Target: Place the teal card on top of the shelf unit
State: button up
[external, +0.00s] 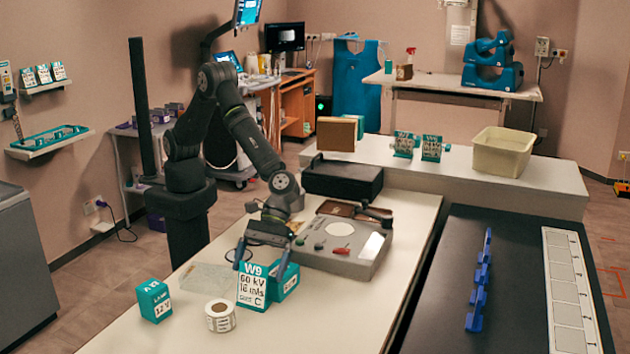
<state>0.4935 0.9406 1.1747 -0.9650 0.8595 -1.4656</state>
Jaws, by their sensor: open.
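A teal card (252,287) with a white face printed "W9 60 kV 16 mAs C" stands upright on the pale table, in front of a teal block (285,283). My gripper (262,257) points down at the card's top with its fingers apart; I cannot tell whether they touch it. A smaller teal block (154,301) with a white label stands to the left. I cannot tell for certain which thing is the shelf unit; a low black unit (342,186) stands behind the control box, and small wall shelves (48,142) are at the far left.
A label roll (220,316) stands left of the card. A grey control box (338,246) with knobs is close behind my gripper. A cream bin (502,151) and teal-and-white items (431,148) are on the back counter. The table's front right is clear.

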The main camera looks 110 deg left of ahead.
aim_at(254, 273)
jog(key=x, duration=0.5)
jog(key=shift+d+r, duration=0.15)
jog(key=shift+d, duration=0.1)
jog(key=c, duration=1.2)
jog(key=shift+o, duration=0.2)
jog(key=shift+r, duration=0.6)
notch_tip(254, 273, up, 3)
jog(key=shift+f, duration=0.15)
jog(key=s+d+r, duration=0.3)
jog(key=s+r, duration=0.4)
jog(key=s, duration=0.4)
jog(key=shift+d, duration=0.35)
